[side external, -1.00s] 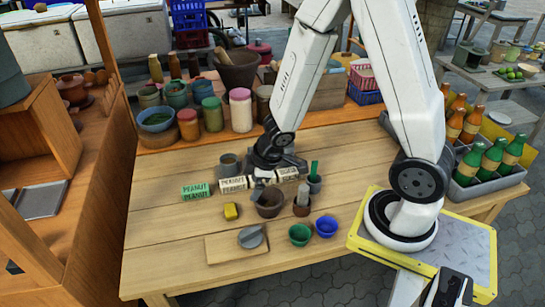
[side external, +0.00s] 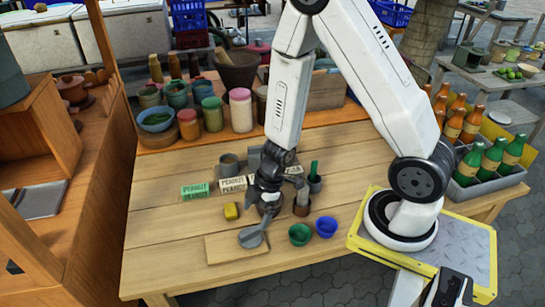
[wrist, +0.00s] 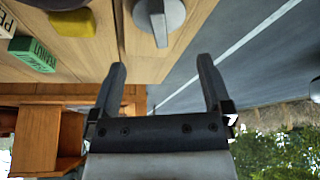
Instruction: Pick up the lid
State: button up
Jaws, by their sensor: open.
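The lid (side external: 250,238), a grey disc with a raised bar handle, lies on a thin wooden board (side external: 225,250) at the front of the table. In the wrist view the lid (wrist: 160,17) shows at the top edge, partly cut off, with its handle pointing towards the space between the fingers. My gripper (side external: 268,205) is open and empty, behind and slightly right of the lid in the side view. In the wrist view both fingers of my gripper (wrist: 162,68) are spread apart, with nothing between them. A brown pot is mostly hidden behind my gripper.
A brown cup (side external: 302,205) with a tool is close by. The table's left front is clear.

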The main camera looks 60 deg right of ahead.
aim_at(248, 232)
jog(key=shift+x, duration=1.15)
jog(key=shift+f, duration=0.15)
jog(key=shift+x, duration=2.45)
jog(key=c, duration=0.9)
jog(key=shift+r, duration=0.2)
jog(key=shift+r, duration=8.85)
